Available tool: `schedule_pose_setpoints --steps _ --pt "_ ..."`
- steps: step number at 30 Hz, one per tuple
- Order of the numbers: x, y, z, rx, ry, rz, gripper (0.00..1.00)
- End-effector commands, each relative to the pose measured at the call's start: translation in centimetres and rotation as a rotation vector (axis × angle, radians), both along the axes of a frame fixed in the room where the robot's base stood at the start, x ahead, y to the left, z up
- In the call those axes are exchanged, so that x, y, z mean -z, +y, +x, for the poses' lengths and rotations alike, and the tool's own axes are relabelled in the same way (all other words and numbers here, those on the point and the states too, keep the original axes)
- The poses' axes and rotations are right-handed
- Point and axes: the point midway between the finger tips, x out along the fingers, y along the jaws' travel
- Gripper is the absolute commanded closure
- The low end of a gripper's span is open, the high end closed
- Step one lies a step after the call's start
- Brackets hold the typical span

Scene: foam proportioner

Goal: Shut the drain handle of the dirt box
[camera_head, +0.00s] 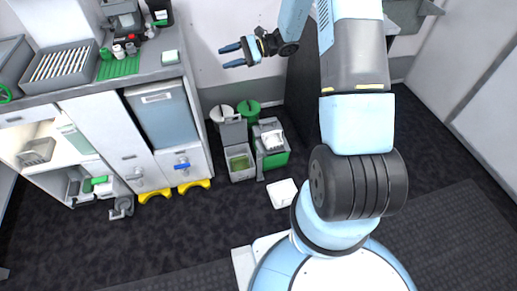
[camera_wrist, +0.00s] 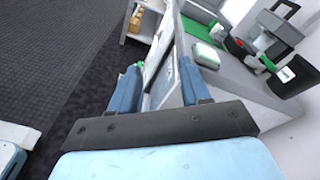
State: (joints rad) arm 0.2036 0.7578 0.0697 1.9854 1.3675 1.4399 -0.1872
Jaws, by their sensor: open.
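A blue lever handle (camera_head: 182,166) sits on the white front of a box-like unit (camera_head: 168,122) with a grey-blue upper panel, under the counter at left in the head view. It lies roughly level; whether this is the drain handle and whether it is open or shut, I cannot tell. A grey fitting (camera_head: 138,172) is on the panel to its left. My gripper (camera_head: 224,58) is open and empty, up and to the right of the blue handle and well apart from it. In the wrist view, my gripper (camera_wrist: 160,66) shows two spread blue fingers; the blue handle is not discernible there.
The grey counter (camera_head: 100,85) carries a slotted tray, a green mat and small containers. Two yellow feet (camera_head: 155,197) stick out below the unit. Grey and green bins (camera_head: 240,162) stand on the floor, with a white container (camera_head: 283,193) nearby.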

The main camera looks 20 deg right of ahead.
Motion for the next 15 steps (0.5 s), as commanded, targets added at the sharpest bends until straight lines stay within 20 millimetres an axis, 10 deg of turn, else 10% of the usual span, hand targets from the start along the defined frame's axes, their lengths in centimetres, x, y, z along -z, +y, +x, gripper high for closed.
schedule_pose_setpoints --steps 15 --pt "16.8 -3.4 6.0 0.378 0.191 0.316 0.53"
